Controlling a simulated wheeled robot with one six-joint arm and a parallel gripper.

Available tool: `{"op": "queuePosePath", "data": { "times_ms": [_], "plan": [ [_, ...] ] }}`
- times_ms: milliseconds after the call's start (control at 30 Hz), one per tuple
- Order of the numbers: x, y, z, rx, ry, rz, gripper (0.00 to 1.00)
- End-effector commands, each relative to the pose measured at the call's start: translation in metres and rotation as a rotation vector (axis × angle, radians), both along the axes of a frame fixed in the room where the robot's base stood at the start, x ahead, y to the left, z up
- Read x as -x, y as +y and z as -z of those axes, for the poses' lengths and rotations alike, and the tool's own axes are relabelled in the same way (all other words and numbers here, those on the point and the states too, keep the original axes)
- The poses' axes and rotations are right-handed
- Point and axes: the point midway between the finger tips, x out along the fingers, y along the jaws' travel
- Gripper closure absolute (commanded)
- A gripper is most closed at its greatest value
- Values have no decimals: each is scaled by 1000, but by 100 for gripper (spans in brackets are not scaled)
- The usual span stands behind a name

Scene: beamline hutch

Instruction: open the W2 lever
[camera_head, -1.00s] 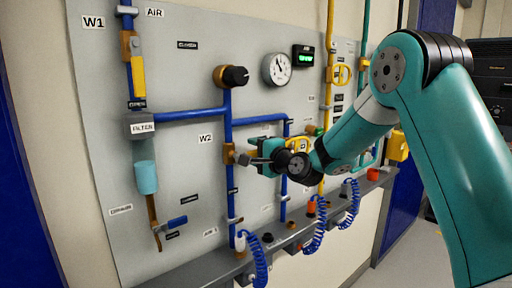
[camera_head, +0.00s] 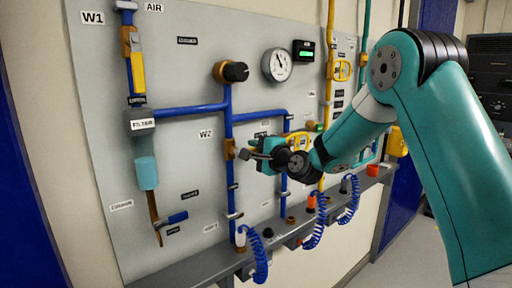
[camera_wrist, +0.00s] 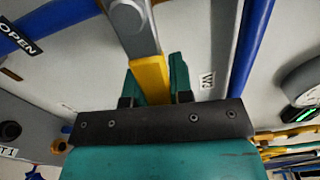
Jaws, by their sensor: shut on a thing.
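The W2 valve (camera_head: 229,149) is a brass body on the vertical blue pipe, just below the W2 label (camera_head: 205,134). Its lever shows in the wrist view as a grey bar with a yellow grip (camera_wrist: 151,78). My gripper (camera_head: 260,156) is right of the valve in the head view. In the wrist view my gripper (camera_wrist: 155,85) is shut on the yellow grip, with a teal finger on each side. The lever's pivot is near the top edge of the wrist view. In the head view the fingers hide most of the lever, which reaches rightward from the valve.
The W1 valve (camera_head: 137,70) has a yellow lever lying along its pipe. A black knob (camera_head: 236,72) and a gauge (camera_head: 277,65) sit above W2. A grey ledge (camera_head: 190,270) with blue coiled hoses (camera_head: 258,258) runs below. An OPEN label (camera_wrist: 20,35) shows in the wrist view.

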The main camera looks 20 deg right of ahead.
Motion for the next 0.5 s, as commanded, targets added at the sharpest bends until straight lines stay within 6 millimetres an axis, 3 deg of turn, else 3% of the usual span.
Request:
{"op": "queuePosePath", "data": {
  "times_ms": [500],
  "plan": [
    [3,9,27,-428,144,0,100]
  ]
}}
